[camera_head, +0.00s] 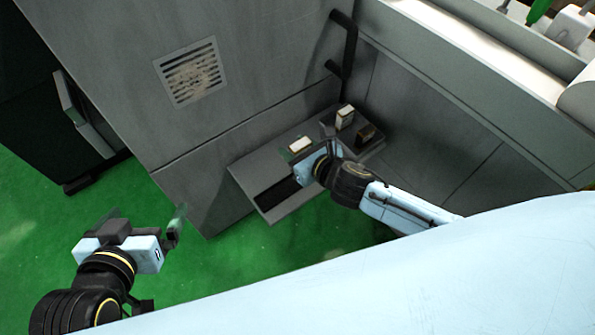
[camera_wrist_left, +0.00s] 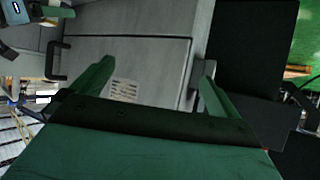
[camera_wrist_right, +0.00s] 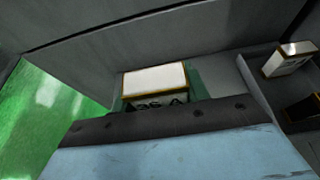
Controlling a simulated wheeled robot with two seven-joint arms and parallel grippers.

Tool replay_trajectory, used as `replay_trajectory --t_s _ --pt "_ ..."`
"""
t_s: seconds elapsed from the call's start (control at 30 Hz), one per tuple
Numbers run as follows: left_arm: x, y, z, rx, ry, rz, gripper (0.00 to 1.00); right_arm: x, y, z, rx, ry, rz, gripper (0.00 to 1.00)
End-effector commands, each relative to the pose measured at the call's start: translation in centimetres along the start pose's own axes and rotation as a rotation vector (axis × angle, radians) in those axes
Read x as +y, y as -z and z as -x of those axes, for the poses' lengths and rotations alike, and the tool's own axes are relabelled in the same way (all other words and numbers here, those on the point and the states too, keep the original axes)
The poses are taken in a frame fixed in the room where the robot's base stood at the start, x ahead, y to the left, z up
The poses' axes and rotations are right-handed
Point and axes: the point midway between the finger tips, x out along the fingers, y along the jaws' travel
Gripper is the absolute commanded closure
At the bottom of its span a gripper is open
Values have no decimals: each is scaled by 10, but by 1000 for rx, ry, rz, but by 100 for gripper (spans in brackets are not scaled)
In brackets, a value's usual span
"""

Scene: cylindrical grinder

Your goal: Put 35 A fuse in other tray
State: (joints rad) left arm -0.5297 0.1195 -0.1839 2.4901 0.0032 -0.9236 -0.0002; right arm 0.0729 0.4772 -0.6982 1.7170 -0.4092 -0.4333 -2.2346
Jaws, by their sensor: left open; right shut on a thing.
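A white-topped fuse block with gold edges (camera_head: 300,145) is between the fingers of my right gripper (camera_head: 308,151), which is shut on it. It also shows in the right wrist view (camera_wrist_right: 155,79). The block is over or in the left section of a grey tray (camera_head: 248,165) against the machine; I cannot tell whether it touches the bottom. The right section (camera_wrist_right: 258,80) holds a white block (camera_head: 345,114) and a dark-fronted block (camera_head: 366,133). My left gripper (camera_head: 145,217) is open and empty over the green floor, away from the tray.
The grey machine panel with a vent (camera_head: 188,72) rises behind the tray. A dark bent handle (camera_head: 350,50) stands above the tray's right part. A grey wall (camera_head: 440,110) bounds the right side. Green floor (camera_head: 225,270) lies clear in front.

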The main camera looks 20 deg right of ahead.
Motion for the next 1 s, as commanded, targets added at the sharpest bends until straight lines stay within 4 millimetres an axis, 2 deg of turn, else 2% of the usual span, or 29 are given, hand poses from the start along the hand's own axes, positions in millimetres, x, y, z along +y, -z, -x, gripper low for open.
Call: replay_trajectory --t_s 0.23,0.5,0.77,1.0 --pt "11 52 0 318 -28 1 0 0 22 -9 1 0 -2 80" --pt "20 99 19 622 -54 9 0 0 39 -16 1 1 -1 80" --pt "23 114 31 736 -63 14 0 0 44 -18 0 0 0 80" --pt "28 136 55 970 -80 25 0 0 62 -25 3 1 -2 80"
